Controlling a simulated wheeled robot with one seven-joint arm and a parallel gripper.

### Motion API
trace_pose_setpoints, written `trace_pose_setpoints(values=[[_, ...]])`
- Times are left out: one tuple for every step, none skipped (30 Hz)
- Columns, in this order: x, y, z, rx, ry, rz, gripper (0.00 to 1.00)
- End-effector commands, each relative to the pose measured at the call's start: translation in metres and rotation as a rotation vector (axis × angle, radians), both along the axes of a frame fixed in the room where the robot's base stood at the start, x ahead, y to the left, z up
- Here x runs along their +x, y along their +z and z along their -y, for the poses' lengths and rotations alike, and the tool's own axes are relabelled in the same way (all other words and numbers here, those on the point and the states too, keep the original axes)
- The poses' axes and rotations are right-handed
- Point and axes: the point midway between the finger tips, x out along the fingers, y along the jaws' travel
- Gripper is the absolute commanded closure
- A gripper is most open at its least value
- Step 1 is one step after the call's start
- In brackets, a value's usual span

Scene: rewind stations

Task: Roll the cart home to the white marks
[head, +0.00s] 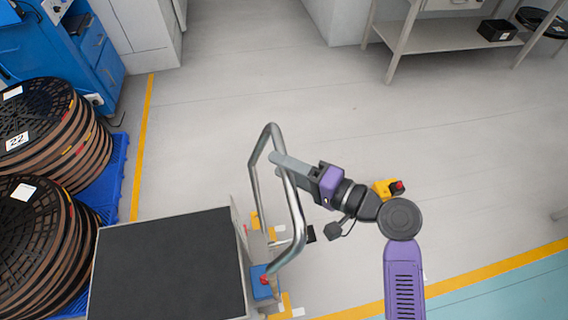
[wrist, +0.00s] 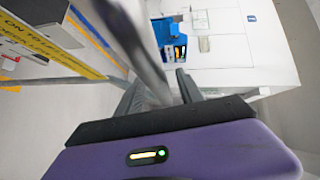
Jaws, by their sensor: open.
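The cart has a dark flat deck (head: 170,265) and a silver tube handle (head: 294,215) rising at its right end. My gripper (head: 282,162) is at the upper part of the handle, with its fingers either side of the tube. In the wrist view the tube (wrist: 137,45) runs between the open fingers (wrist: 165,92). I cannot tell whether either finger touches it. Small white marks (head: 281,229) lie on the floor by the handle end, beside yellow-orange patches (head: 285,303). The cart hides part of this floor.
Stacked dark reels (head: 35,135) stand on a blue pallet (head: 112,180) left of the cart. A blue cabinet (head: 85,45) is behind them. A grey bench (head: 450,35) stands at the back right. The grey floor between is clear, with yellow lines (head: 142,140) along it.

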Motion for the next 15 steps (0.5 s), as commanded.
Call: trace_pose_setpoints(values=[[0.0008,0.0,-0.0011,0.0,0.0,0.0,0.56],[0.001,-0.0001,-0.0013,0.0,-0.001,0.0,0.56],[0.0011,-0.0002,-0.0014,0.0,-0.001,0.0,0.56],[0.0011,-0.0003,-0.0014,0.0,-0.001,0.0,0.56],[0.0012,-0.0003,-0.0013,0.0,-0.001,0.0,0.56],[0.001,-0.0003,-0.0012,0.0,-0.001,0.0,0.56],[0.001,-0.0003,-0.0012,0.0,-0.001,0.0,0.56],[0.001,-0.0003,-0.0012,0.0,-0.001,0.0,0.56],[0.001,-0.0004,-0.0011,0.0,-0.001,0.0,0.64],[0.0011,-0.0002,-0.0011,0.0,-0.001,0.0,0.7],[0.001,-0.0003,-0.001,0.0,-0.001,0.0,0.76],[0.001,-0.0003,-0.001,0.0,-0.001,0.0,0.83],[0.001,-0.0003,-0.001,0.0,-0.001,0.0,0.89],[0.001,-0.0003,-0.001,0.0,-0.001,0.0,0.95],[0.001,-0.0003,-0.0009,0.0,-0.001,0.0,1.0]])
